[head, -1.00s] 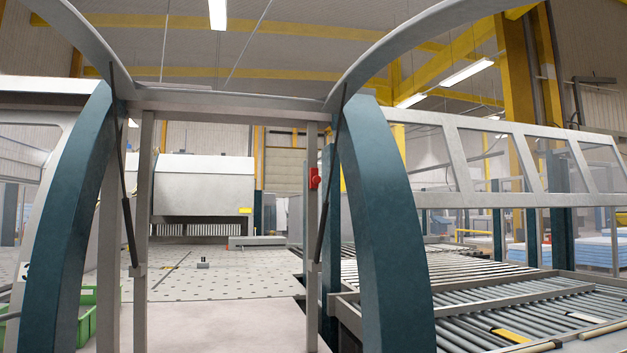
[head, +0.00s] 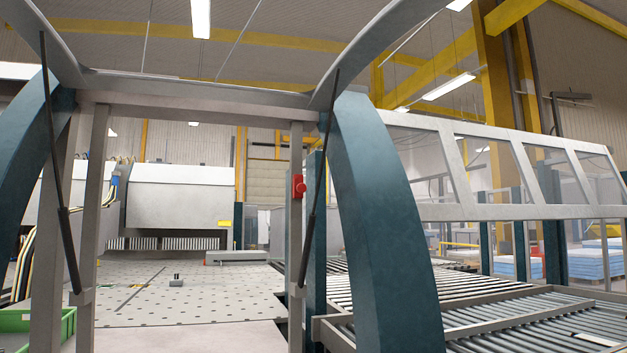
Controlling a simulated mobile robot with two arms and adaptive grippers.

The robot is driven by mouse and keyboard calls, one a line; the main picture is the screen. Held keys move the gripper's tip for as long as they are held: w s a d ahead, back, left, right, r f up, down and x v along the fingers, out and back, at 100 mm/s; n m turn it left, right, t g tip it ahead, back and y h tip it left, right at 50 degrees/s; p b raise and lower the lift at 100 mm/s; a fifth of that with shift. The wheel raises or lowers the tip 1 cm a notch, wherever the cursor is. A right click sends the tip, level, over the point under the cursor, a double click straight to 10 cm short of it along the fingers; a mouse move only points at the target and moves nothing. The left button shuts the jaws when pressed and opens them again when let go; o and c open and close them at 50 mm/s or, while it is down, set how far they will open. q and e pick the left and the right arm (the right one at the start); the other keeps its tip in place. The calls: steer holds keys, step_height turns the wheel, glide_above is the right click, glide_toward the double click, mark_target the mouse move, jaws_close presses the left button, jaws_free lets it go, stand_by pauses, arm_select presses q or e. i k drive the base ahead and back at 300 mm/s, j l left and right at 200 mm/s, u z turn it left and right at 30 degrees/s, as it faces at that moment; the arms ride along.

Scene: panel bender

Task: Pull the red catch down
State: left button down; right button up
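The red catch (head: 299,187) is a small red block with a rounded knob, mounted on the upright grey post (head: 296,240) right of the opening, in the middle of the head view. It sits in the upper part of the post, just left of the dark strut. A raised frame with curved teal arms (head: 378,220) surrounds the opening. Neither of my grippers shows in the head view.
A perforated table (head: 190,290) lies beyond the opening, with a white machine (head: 180,196) behind it. Roller conveyors (head: 520,330) fill the lower right, below a glazed guard (head: 500,170). A green bin (head: 36,322) stands at the lower left.

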mark_target(299, 187)
steer(key=i+j+z, duration=0.2)
steer(key=i, duration=0.25)
steer(key=i+j+z, duration=0.2)
steer(key=i+j, duration=0.1)
steer(key=i, duration=0.1)
